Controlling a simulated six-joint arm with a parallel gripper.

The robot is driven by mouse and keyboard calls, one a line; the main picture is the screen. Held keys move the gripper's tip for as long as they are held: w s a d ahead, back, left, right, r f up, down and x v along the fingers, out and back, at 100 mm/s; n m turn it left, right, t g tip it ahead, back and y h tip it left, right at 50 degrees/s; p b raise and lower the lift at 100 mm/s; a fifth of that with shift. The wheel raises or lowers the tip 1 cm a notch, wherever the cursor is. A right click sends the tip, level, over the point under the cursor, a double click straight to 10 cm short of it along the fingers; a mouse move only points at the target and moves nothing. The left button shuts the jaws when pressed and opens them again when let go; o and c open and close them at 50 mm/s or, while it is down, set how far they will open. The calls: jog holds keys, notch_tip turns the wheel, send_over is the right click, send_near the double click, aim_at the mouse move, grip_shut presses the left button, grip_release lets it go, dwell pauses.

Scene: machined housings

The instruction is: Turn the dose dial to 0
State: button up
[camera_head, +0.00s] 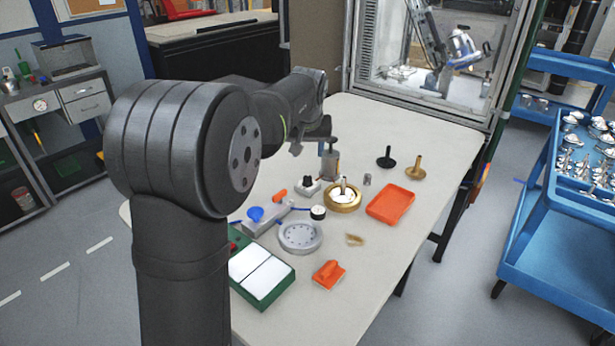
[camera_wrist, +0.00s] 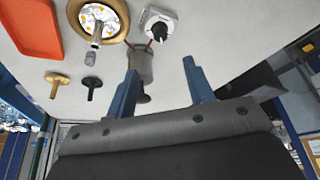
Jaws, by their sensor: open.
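A small white square base with a black knob, which looks like the dose dial (camera_head: 309,188), sits on the table beyond the blue funnel. It also shows at the top of the wrist view (camera_wrist: 160,29), past my fingertips. Its markings and setting are too small to read. My gripper (camera_wrist: 160,78) is open, its two blue-grey fingers apart and not touching the knob. In the head view my gripper (camera_head: 310,146) hangs above the far left part of the table, beyond the dial. A grey cylinder (camera_wrist: 140,68) shows between the fingers in the wrist view, farther off.
The grey cylinder (camera_head: 330,166) with a dark top stands close behind the dial. A brass ring (camera_head: 342,198) is to its right, with an orange tray (camera_head: 390,204) beyond. A grey flanged ring (camera_head: 300,237) and a green-framed box (camera_head: 262,274) lie nearer. The table's right edge is clear.

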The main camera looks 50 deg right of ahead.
aim_at(307, 178)
jog(key=x, duration=1.3)
jog(key=shift+w+f, duration=0.1)
jog(key=shift+f, duration=0.1)
jog(key=shift+c, duration=0.5)
jog(key=c, duration=0.9)
